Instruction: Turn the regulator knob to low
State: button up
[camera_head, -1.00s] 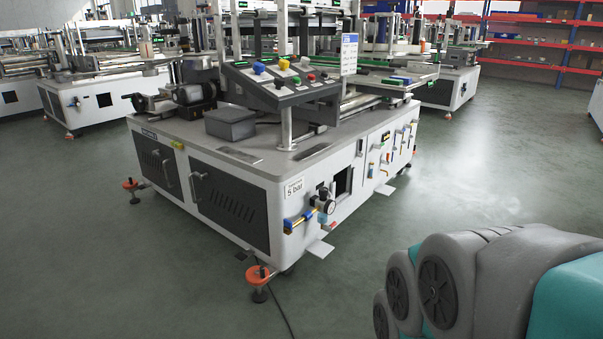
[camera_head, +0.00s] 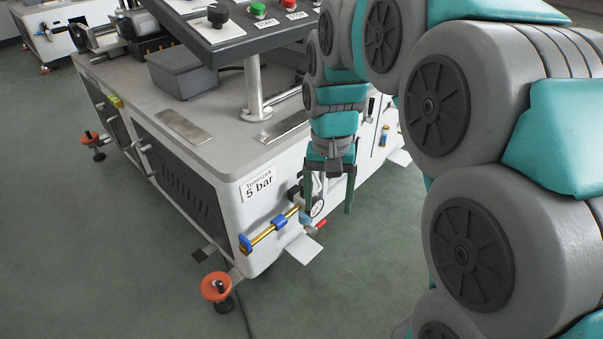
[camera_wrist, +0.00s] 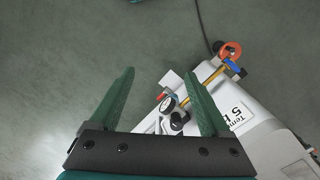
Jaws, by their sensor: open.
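The regulator sits on the near corner of the white machine, below a "5 bar" label (camera_head: 258,187). Its black knob (camera_wrist: 178,120) shows in the wrist view beside a round pressure gauge (camera_wrist: 168,103). In the head view the gauge (camera_head: 317,208) is partly hidden behind a finger, and a dark part of the regulator (camera_head: 294,193) shows to its left. My gripper (camera_head: 329,208) is open and empty, pointing down in front of the regulator. In the wrist view, the gripper (camera_wrist: 160,73) has its green fingers spread, with the knob between them near the right finger.
A brass pipe with blue fittings (camera_head: 265,235) runs left from the regulator, with a red-handled part (camera_head: 320,225) at right. An orange machine foot (camera_head: 216,287) stands below. The console (camera_head: 225,35) overhangs above. Floor in front is clear.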

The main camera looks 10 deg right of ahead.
jog(key=w+f+m+b, duration=0.1)
jog(key=w+f, duration=0.1)
jog(key=w, duration=0.5)
jog(key=w+f+m, duration=0.2)
jog(key=w, duration=0.5)
jog(key=w+f+m+t+b, duration=0.1)
jog(key=w+f, duration=0.1)
jog(key=w, duration=0.6)
jog(key=shift+w+d+f+m+b, duration=0.1)
jog(key=shift+d+f+m+b, duration=0.15)
jog(key=shift+m+b, duration=0.1)
jog(key=shift+f, duration=3.95)
jog(key=shift+c, duration=0.2)
grip_shut()
